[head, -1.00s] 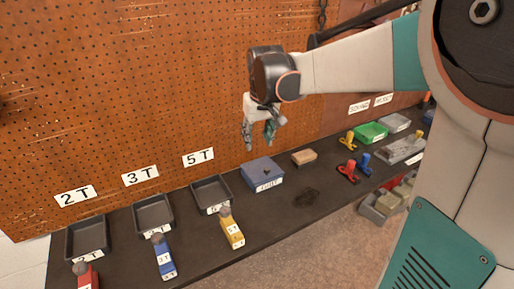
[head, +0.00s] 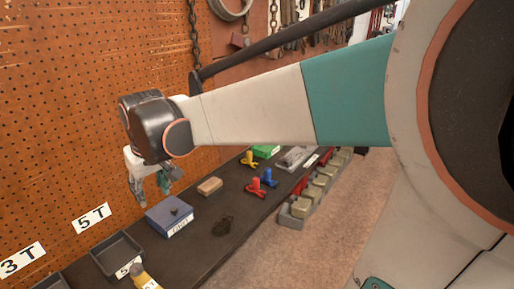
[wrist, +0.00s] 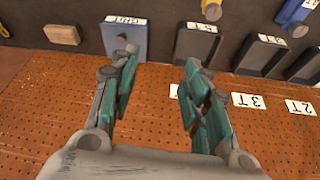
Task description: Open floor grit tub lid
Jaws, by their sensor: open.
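The blue grit tub (head: 168,217) stands on the dark bench, with a white label on its front that seems to read GRIT. Its flat lid is on, with a small dark knob (head: 176,210) on top. My gripper (head: 150,191) is open and empty, above and a little left of the tub in the head view, apart from it. In the wrist view the tub (wrist: 126,42) lies at the top, beyond the left finger, and my gripper (wrist: 158,68) shows its two green-padded fingers spread wide.
Red and blue clamps (head: 262,184) stand farther along. The orange pegboard (head: 60,110) rises behind the bench, close to my gripper.

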